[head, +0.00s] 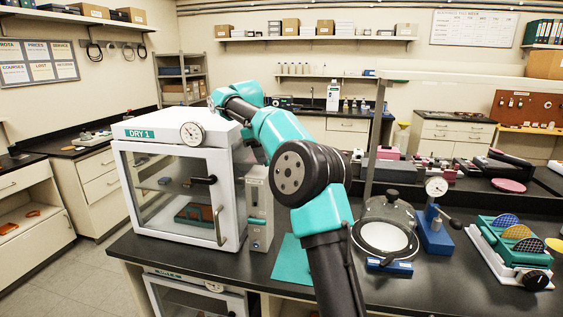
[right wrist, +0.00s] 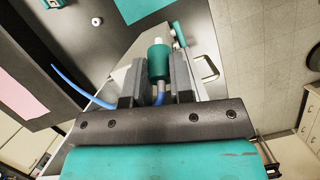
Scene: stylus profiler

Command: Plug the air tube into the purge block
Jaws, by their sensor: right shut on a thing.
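My right gripper (right wrist: 158,72) is shut on the teal end fitting (right wrist: 158,62) of the air tube in the right wrist view. A white tip points away from me beyond the fitting. Blue tube (right wrist: 160,98) shows just behind the fitting, and another blue length (right wrist: 80,88) curves out at the left. My left gripper is not in view.
The white dry cabinet (head: 180,190), with glass door and handle, stands on the black bench. A teal mat (head: 292,262) lies to its right. A round glass-topped chamber (head: 384,238), a blue dial gauge stand (head: 435,222) and a rack of discs (head: 505,245) are farther right.

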